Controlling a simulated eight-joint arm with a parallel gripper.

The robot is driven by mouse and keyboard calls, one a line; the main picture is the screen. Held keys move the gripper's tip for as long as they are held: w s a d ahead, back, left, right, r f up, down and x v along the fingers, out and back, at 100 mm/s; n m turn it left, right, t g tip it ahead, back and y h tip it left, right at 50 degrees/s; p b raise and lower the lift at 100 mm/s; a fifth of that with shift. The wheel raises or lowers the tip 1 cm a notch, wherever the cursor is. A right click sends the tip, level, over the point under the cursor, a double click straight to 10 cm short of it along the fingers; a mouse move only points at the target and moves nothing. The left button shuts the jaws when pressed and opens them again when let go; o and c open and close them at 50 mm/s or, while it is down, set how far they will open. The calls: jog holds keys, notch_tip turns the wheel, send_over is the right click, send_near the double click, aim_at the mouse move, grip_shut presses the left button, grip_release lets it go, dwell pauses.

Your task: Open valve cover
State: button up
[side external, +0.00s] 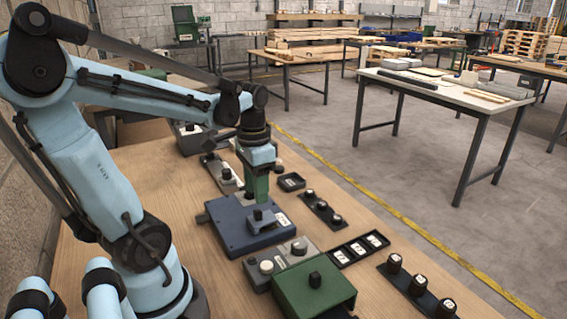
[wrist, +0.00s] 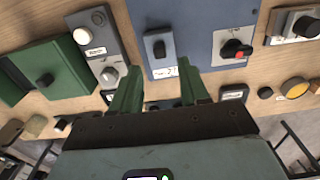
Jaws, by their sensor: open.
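A blue box (side external: 235,230) with a flat blue lid sits on the wooden bench, and it also shows in the wrist view (wrist: 190,22). A black handle (side external: 262,218) stands on its lid; the wrist view shows this handle (wrist: 158,46) above a white label. A red and black knob (wrist: 236,49) sits on the lid's right side there. I cannot tell for sure which lid is the valve cover. My gripper (wrist: 158,67) has green fingers, open and empty, spread below the handle in the wrist view. In the side view the fingers (side external: 257,188) are above the box, apart from the handle.
A green box (side external: 313,290) with a black knob is at the front, beside a grey panel (side external: 262,275) with light knobs. Black trays (side external: 358,248) and strips with dark knobs (side external: 320,208) line the bench's right edge. Small panels stand behind the blue box.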

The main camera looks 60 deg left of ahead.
aim_at(257, 211)
jog(key=shift+f, duration=2.75)
grip_shut()
